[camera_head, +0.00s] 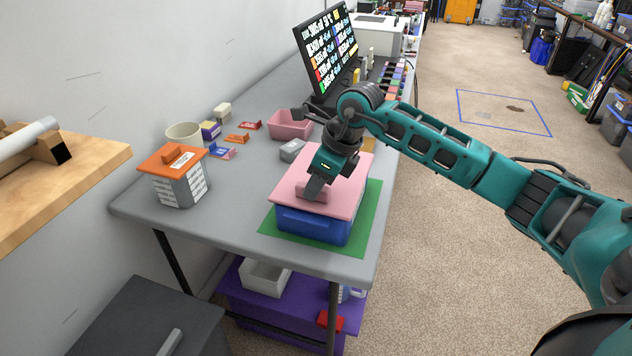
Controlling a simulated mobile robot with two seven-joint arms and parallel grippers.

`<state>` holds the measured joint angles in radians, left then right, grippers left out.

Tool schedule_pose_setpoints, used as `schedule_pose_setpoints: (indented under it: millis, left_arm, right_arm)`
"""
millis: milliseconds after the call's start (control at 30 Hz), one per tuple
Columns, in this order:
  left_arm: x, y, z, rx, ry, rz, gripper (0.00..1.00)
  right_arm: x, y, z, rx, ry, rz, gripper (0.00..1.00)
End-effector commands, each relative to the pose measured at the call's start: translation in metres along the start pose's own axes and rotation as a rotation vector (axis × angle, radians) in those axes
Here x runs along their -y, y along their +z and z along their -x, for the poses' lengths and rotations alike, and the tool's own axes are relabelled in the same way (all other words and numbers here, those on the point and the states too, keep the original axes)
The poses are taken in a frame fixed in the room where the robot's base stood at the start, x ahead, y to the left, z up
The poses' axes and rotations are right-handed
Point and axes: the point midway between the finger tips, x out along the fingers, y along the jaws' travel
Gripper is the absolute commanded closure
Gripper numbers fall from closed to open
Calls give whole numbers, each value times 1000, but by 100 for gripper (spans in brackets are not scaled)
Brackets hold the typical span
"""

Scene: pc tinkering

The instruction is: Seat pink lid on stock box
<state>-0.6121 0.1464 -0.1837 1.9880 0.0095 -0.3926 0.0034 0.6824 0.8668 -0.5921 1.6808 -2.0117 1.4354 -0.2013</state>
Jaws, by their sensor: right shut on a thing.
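The stock box (311,225) is a blue box on a green mat (368,218) near the front end of the grey table. The pink lid (345,190) lies flat over the top of the box. I cannot tell whether it is fully down on the rim. My right gripper (314,190) reaches down from above and is shut on the lid's raised pink handle, which its fingers partly hide. My left gripper is not in view.
A grey box with an orange lid (172,161) stands at the table's left front corner. A cream bowl (184,132), a pink bin (290,125), a grey block (292,150) and small coloured pieces lie behind. A monitor (327,50) stands farther back.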

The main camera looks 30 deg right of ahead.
Motion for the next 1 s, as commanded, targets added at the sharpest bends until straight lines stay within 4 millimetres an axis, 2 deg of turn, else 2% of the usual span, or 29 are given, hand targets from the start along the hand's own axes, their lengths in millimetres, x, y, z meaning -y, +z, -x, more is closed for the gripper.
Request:
schedule_pose_setpoints:
  millis: [667,700,800,1000]
  left_arm:
    - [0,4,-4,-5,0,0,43]
    - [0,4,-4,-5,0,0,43]
    - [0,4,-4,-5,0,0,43]
    - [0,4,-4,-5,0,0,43]
  right_arm:
    - [0,-4,-10,0,-1,0,100]
    - [0,-4,-10,0,-1,0,75]
    - [0,-4,-9,0,0,0,69]
    - [0,-4,-10,0,0,0,69]
